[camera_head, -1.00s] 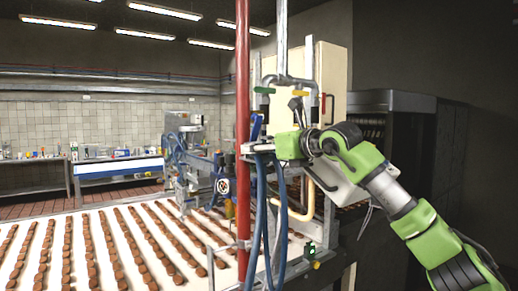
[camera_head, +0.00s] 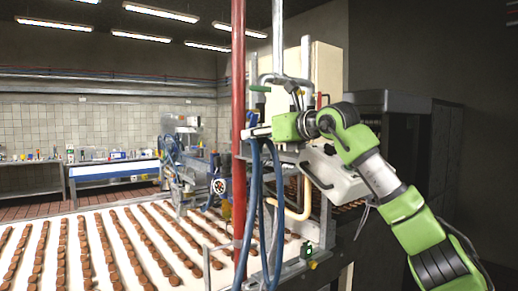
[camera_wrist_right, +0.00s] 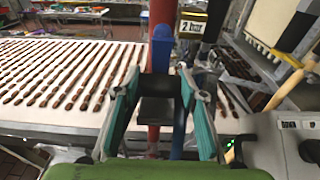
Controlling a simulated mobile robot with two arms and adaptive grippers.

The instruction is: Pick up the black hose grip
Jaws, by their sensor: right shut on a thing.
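The black hose grip (camera_wrist_right: 160,82) shows as a dark piece between my right fingers in the right wrist view, with a blue hose (camera_wrist_right: 179,125) near it. My right gripper (camera_wrist_right: 159,92) is shut on the grip, its teal pads on either side. In the head view my right gripper (camera_head: 256,131) is beside the red pole, below the green valve handle (camera_head: 260,88). Blue hoses (camera_head: 255,190) hang below it. The grip itself is mostly hidden by the fingers there. My left gripper is not in view.
The red vertical pole (camera_head: 238,100) stands close beside the gripper. Metal pipes and a cream cabinet (camera_head: 327,75) stand behind. A white box (camera_head: 335,175) is below my forearm.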

